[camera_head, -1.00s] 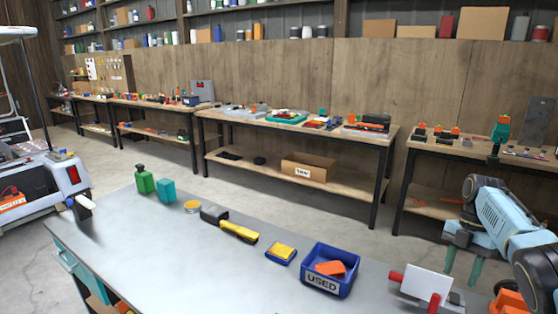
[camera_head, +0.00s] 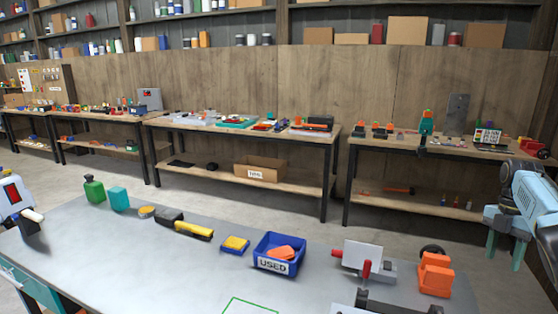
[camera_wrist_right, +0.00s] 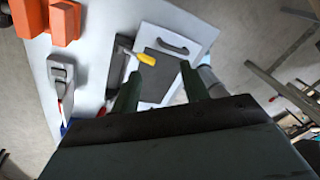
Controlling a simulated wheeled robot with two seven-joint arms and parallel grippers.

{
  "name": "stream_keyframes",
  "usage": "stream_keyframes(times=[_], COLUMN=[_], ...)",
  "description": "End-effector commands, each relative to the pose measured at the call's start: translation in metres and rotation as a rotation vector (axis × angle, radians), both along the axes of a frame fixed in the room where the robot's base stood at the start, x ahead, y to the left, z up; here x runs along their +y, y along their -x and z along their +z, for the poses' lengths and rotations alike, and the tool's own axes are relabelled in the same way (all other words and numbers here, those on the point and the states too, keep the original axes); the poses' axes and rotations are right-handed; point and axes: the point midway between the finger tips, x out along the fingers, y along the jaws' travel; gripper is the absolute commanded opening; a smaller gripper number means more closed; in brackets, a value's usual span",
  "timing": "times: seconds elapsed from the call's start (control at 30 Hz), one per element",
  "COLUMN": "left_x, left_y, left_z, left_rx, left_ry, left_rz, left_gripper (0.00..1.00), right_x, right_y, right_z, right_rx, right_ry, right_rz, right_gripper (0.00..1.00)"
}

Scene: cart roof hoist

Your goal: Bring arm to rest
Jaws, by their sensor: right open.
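My right gripper (camera_head: 505,250) hangs at the right edge of the head view, beyond the right end of the grey workbench (camera_head: 110,240). Its two greenish fingers are apart with nothing between them. In the right wrist view the open fingers (camera_wrist_right: 160,90) point toward a dark panel (camera_wrist_right: 160,68) with a handle and a white border; a small yellow item (camera_wrist_right: 146,59) shows near the fingertips. My left gripper is not in view.
On the bench are a blue USED bin (camera_head: 277,262), a red-handled clamp-like tool (camera_head: 362,260), an orange block (camera_head: 435,275), a yellow brush (camera_head: 194,230) and a green bottle (camera_head: 94,190). Side tables (camera_head: 440,150) line the wall.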

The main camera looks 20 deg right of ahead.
Motion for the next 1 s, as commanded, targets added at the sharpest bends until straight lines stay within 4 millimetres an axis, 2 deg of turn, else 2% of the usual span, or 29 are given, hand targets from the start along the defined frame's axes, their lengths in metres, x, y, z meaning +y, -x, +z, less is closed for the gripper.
stream_keyframes(times=[0.03, 0.1, 0.2, 0.37, 0.57, 0.7, 0.8, 1.0], left_x=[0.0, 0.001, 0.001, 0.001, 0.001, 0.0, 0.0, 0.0], left_y=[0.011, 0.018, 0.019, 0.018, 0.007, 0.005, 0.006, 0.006], left_z=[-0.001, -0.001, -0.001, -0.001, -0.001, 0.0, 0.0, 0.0], left_rx=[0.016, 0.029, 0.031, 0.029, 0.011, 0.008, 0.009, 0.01], left_ry=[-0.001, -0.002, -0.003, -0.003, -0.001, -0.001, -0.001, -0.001], left_rz=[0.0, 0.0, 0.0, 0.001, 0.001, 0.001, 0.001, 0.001], left_gripper=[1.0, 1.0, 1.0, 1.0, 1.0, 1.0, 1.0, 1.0], right_x=[-0.017, -0.038, -0.05, -0.08, -0.125, -0.155, -0.17, -0.182], right_y=[0.016, 0.036, 0.041, 0.063, 0.105, 0.142, 0.169, 0.22], right_z=[0.006, 0.015, -0.024, -0.073, -0.138, -0.18, -0.205, -0.249], right_rx=[0.0, 0.0, 0.047, 0.075, 0.023, -0.11, -0.238, -0.494], right_ry=[0.015, 0.033, 0.161, 0.381, 0.715, 0.927, 1.024, 1.05], right_rz=[-0.036, -0.082, -0.188, -0.369, -0.587, -0.708, -0.765, -0.844], right_gripper=[0.45, 0.45, 0.45, 0.45, 0.45, 0.45, 0.45, 0.45])
